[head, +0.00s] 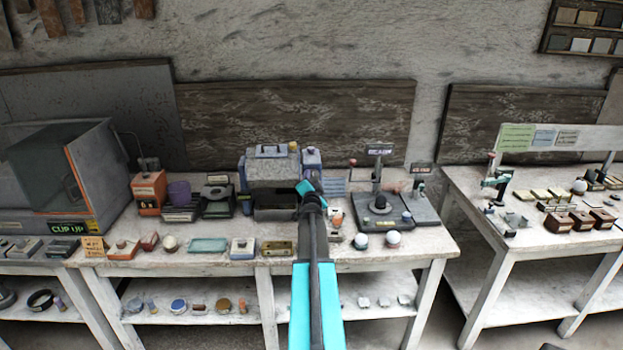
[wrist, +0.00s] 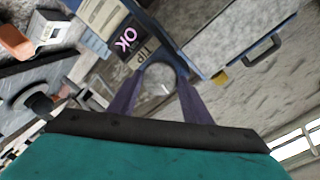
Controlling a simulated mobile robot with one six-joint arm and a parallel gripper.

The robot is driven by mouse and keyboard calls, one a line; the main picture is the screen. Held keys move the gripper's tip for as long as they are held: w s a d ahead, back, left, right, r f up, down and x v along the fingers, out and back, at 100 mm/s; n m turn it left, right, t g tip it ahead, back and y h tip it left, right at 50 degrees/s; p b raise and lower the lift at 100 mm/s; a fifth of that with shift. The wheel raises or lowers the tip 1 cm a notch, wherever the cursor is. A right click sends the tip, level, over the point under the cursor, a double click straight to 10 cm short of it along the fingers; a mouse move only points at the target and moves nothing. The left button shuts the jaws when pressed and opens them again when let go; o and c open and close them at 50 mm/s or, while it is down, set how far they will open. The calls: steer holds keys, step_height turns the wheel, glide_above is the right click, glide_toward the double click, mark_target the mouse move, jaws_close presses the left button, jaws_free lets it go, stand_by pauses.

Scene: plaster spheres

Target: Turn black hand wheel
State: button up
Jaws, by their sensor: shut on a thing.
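The white workbench (head: 215,262) holds several small boxes and trays left of my arm. A dark stand with a post (head: 378,180) and two white spheres (head: 393,238) are to the right. A second bench (head: 490,240) stands farther right, across a floor gap.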

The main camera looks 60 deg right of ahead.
steer(key=shift+s+d+r+n+p, duration=0.15)
steer(key=shift+r+n+p, duration=0.1)
steer(key=shift+n+p, duration=0.25)
steer(key=shift+f, duration=0.1)
steer(key=o, duration=1.1)
steer(key=shift+f, duration=0.1)
steer(key=shift+c, duration=0.2)
steer(key=shift+f, duration=0.1)
steer(key=shift+b+v, duration=0.5)
steer(key=shift+v, duration=1.05)
steer(key=b+v, duration=0.2)
steer(key=v, duration=0.8)
steer(key=shift+a, duration=0.4)
